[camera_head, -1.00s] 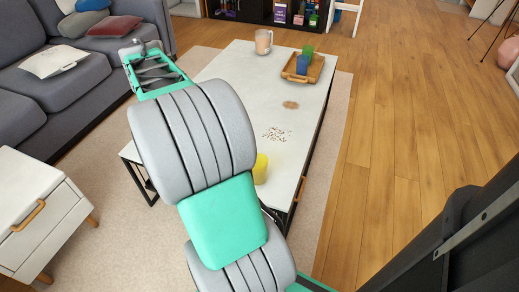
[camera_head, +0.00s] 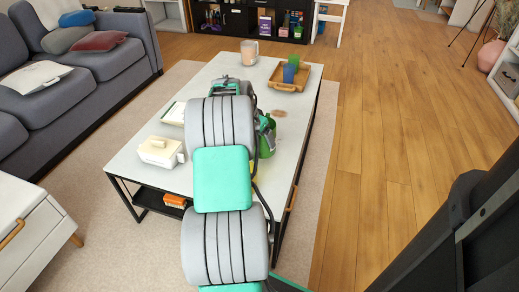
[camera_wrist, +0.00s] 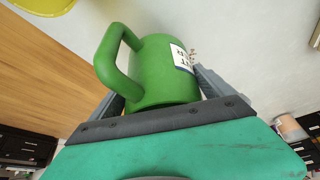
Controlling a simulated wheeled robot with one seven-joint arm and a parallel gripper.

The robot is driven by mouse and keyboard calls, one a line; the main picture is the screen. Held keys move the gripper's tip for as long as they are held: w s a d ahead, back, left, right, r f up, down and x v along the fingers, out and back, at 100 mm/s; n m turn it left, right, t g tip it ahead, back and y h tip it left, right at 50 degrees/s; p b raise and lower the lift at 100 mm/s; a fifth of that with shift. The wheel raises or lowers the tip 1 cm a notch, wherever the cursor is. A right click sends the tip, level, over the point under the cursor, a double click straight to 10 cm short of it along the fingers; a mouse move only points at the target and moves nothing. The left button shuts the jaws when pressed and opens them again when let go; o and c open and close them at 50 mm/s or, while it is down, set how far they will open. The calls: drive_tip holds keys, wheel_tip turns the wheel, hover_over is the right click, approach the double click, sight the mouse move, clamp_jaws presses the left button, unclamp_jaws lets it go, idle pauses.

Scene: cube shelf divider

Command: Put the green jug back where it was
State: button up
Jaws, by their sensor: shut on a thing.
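The green jug (camera_head: 266,139) shows over the coffee table in the head view, just right of my arm and partly hidden by it. In the wrist view the jug (camera_wrist: 165,75) lies between the fingers, its handle to the left and a white label on its right side. My gripper (camera_wrist: 160,88) is shut on the jug. In the head view my arm hides most of the gripper. I cannot tell whether the jug touches the tabletop.
The coffee table (camera_head: 150,128) holds a cream box (camera_head: 158,151), a pinkish mug (camera_head: 249,51), and a wooden tray (camera_head: 288,85) with a blue cup and a green thing. A yellow object (camera_wrist: 40,4) is near the jug.

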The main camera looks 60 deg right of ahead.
wheel_tip(320, 180, down, 4)
drive_tip(key=shift+r+b, duration=0.2)
drive_tip(key=shift+b, duration=0.25)
drive_tip(key=shift+f, duration=0.2)
drive_tip(key=o, duration=1.4)
drive_tip(key=shift+o, duration=0.2)
